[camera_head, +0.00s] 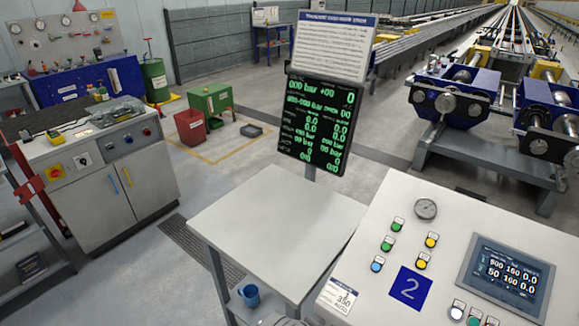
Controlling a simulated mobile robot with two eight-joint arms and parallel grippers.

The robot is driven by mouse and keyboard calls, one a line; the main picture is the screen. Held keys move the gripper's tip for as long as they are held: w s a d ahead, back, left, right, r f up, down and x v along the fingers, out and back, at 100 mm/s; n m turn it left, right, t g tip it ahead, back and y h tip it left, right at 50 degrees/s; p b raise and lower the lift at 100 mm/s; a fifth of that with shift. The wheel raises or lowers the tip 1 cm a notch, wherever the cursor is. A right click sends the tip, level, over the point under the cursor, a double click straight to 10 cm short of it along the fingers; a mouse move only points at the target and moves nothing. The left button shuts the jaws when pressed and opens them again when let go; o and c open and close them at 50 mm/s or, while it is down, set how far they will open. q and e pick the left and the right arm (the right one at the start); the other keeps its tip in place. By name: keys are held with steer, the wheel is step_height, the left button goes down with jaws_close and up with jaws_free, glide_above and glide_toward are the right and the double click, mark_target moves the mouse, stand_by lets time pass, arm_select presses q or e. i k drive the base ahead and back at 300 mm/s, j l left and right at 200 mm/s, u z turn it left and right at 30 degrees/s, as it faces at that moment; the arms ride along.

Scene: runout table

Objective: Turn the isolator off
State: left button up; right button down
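The isolator (54,172) appears to be the red rotary knob on a yellow plate at the left of the front panel of a grey cabinet (100,190). The cabinet stands at the left of the head view. The knob is small here, and I cannot tell which way its handle points. A black rotary switch on a white plate (83,159) sits just right of it. Neither of my grippers shows in the head view, and nothing touches the isolator.
A red bracket (29,188) juts beside the cabinet's left side. A bare grey table (270,225) and a control console (400,285) fill the front. A display screen (318,125) stands behind the table. A blue mug (249,295) is low beside the table. Floor between cabinet and table is open.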

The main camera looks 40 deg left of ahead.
mark_target(54, 172)
steer(key=u, duration=2.9)
steer(key=i+j, duration=0.15)
steer(key=i, duration=0.6)
steer(key=i+j, duration=0.2)
steer(key=i, duration=0.5)
steer(key=i+j, duration=0.15)
steer(key=i, duration=0.6)
steer(key=i+j+u, duration=0.1)
steer(key=i, duration=0.6)
steer(key=i+j, duration=0.2)
steer(key=i, duration=0.55)
